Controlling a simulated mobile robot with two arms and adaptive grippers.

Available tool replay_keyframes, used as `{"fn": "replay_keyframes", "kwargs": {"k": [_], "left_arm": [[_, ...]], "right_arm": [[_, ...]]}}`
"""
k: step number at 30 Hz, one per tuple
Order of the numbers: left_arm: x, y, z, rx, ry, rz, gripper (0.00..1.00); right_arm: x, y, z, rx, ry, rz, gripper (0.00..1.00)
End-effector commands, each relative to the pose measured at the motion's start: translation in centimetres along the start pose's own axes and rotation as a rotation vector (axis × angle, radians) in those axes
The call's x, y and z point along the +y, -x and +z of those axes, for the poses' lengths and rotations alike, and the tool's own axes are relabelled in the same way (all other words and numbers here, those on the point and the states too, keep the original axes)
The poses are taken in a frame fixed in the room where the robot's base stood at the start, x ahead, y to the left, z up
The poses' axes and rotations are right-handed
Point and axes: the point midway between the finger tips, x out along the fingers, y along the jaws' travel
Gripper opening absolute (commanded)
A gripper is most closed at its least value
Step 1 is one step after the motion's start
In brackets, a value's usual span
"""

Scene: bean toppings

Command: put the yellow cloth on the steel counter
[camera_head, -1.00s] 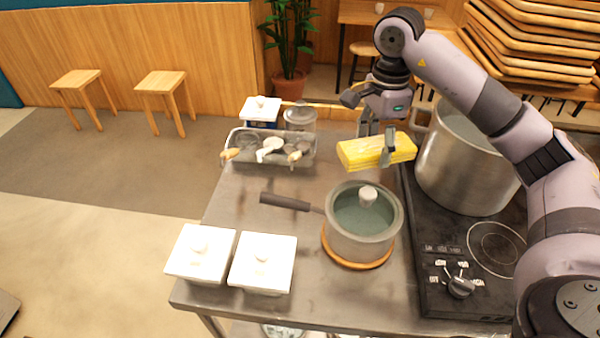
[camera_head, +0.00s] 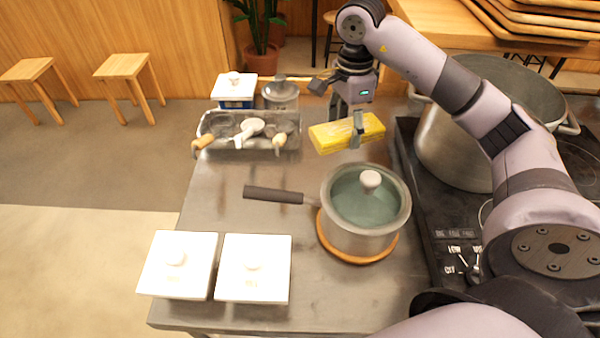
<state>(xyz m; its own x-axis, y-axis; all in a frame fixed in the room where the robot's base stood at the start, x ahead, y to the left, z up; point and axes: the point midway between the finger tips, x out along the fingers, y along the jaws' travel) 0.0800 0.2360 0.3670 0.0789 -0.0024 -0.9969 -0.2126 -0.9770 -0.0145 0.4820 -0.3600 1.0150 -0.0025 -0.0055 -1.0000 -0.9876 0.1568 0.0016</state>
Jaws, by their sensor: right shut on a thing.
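The yellow cloth (camera_head: 330,136) is a folded, block-like bundle in the middle of the head view. My right gripper (camera_head: 356,134) is shut on it, one finger showing on its near face. The cloth appears to be held above the back part of the steel counter (camera_head: 225,205), behind the lidded pot; the exact gap to the counter is hard to judge. My left gripper is not in view.
A lidded pot (camera_head: 350,215) with a dark handle stands on a wooden trivet (camera_head: 352,258). A tray of utensils (camera_head: 225,150) is left of the cloth. Two white lidded containers (camera_head: 165,270) stand front left. A big pot (camera_head: 450,150) is at right. The counter's left middle is clear.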

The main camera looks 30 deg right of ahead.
Motion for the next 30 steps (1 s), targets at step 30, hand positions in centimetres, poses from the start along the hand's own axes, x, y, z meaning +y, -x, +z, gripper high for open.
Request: {"fn": "replay_keyframes", "kwargs": {"k": [30], "left_arm": [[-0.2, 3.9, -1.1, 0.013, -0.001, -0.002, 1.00]], "right_arm": [[-2.8, -11.6, 6.8, -0.004, 0.002, -0.001, 0.24]]}}
